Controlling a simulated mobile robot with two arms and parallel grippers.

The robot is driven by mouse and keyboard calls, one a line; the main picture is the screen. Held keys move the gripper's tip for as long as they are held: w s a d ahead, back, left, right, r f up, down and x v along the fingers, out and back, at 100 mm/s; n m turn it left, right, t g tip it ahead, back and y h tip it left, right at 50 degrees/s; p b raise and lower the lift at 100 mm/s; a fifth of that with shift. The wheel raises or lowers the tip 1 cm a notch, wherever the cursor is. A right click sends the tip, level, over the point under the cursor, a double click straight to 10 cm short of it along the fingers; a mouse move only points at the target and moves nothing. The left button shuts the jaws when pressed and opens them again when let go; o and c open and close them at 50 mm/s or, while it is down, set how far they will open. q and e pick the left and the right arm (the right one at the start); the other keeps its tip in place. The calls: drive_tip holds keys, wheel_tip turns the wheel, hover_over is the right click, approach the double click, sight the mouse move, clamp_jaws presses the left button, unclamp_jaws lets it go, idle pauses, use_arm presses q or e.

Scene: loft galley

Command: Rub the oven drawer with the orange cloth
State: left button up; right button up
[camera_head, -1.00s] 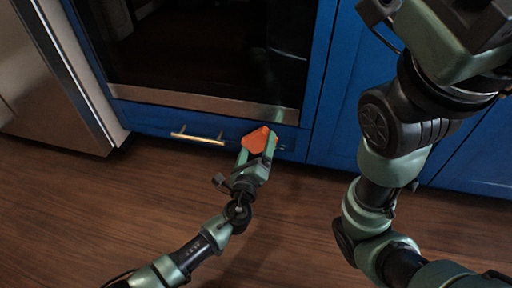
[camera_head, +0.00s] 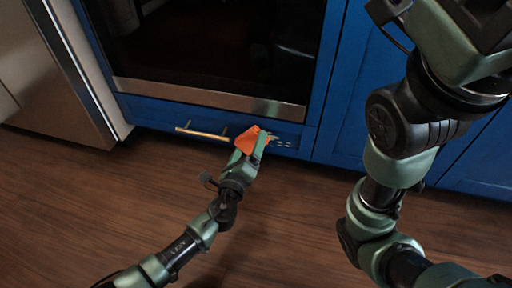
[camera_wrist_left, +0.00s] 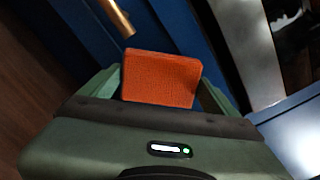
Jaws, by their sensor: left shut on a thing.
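The orange cloth (camera_head: 248,139) is between the fingers of my left gripper (camera_head: 250,150), which is shut on it. The cloth is at the front of the blue oven drawer (camera_head: 160,113), to the right of the drawer's brass handle (camera_head: 202,133). I cannot tell for sure whether it touches the drawer face. Pale marks (camera_head: 283,144) show on the drawer to the right of the cloth. In the left wrist view the cloth (camera_wrist_left: 161,79) is a flat orange block between the fingers, and the handle (camera_wrist_left: 114,16) is at the top left. My right gripper is out of view.
The dark oven door (camera_head: 210,50) with its metal strip (camera_head: 208,96) is above the drawer. A steel appliance (camera_head: 52,75) stands at the left. Blue cabinets (camera_head: 345,110) are at the right. Wooden floor (camera_head: 90,200) in front is clear.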

use_arm(q)
drive_tip(key=shift+w+a+r, duration=0.1)
drive_tip(key=shift+r, duration=0.05)
drive_tip(key=shift+s+a, duration=0.15)
drive_tip(key=shift+s, duration=0.2)
drive_tip(key=shift+p+v, duration=0.6)
drive_tip(key=shift+v, duration=2.05)
drive_tip(key=shift+v, duration=1.45)
drive_tip(key=shift+r, duration=0.1)
